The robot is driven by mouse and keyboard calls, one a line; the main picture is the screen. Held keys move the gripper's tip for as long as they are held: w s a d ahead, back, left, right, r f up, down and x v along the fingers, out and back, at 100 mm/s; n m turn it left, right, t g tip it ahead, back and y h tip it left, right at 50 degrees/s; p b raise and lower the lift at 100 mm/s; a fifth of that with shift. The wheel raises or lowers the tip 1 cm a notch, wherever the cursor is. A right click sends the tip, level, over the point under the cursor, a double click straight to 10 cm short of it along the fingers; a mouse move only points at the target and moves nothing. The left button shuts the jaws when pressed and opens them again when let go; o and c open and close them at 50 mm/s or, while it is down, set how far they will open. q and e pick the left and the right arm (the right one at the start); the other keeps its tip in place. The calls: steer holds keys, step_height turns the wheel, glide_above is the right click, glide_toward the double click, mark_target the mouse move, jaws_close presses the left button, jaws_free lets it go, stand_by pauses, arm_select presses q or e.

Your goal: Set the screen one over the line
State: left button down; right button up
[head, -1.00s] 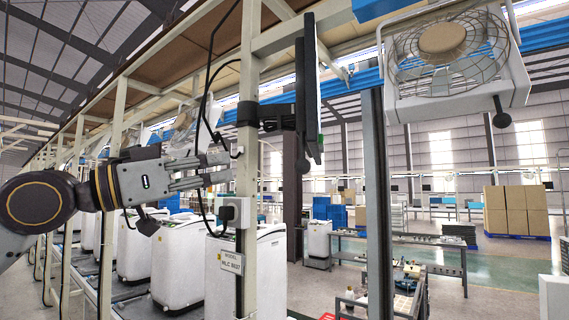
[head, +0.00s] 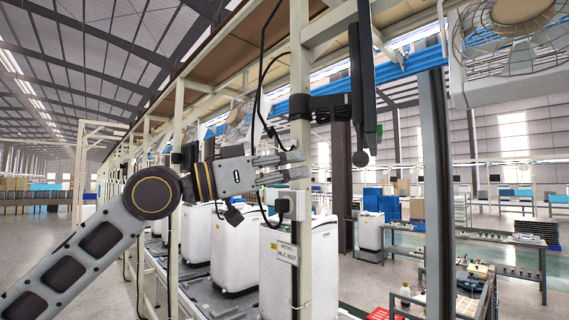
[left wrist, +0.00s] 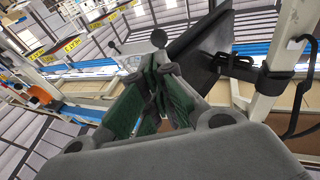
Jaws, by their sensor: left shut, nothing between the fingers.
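A dark flat screen (head: 362,80) is seen nearly edge-on in the head view, hanging from a bracket (head: 328,107) on a cream post. In the left wrist view the black screen (left wrist: 200,48) is tilted just beyond the fingers, with its bracket (left wrist: 238,68) clamped to the post. My left gripper (head: 298,166) is at the post, below and left of the screen in the head view. Its green-padded fingers (left wrist: 150,115) are shut and empty. Whether they touch the post or the screen cannot be told. My right gripper is out of view.
A socket box (head: 292,206) with a cable sits on the cream post (head: 300,60), just below my gripper. White washing machines (head: 283,265) stand along the line. A grey post (head: 434,180) and a caged fan (head: 510,45) are to the right. Open floor lies at left.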

mark_target(355, 155)
arm_select(q)
steer(key=p+x, duration=0.3)
steer(key=x, duration=0.7)
steer(key=shift+w+d+p, duration=0.1)
steer(key=shift+d+p, duration=0.25)
steer(key=shift+d+b, duration=0.2)
steer(key=shift+b, duration=0.1)
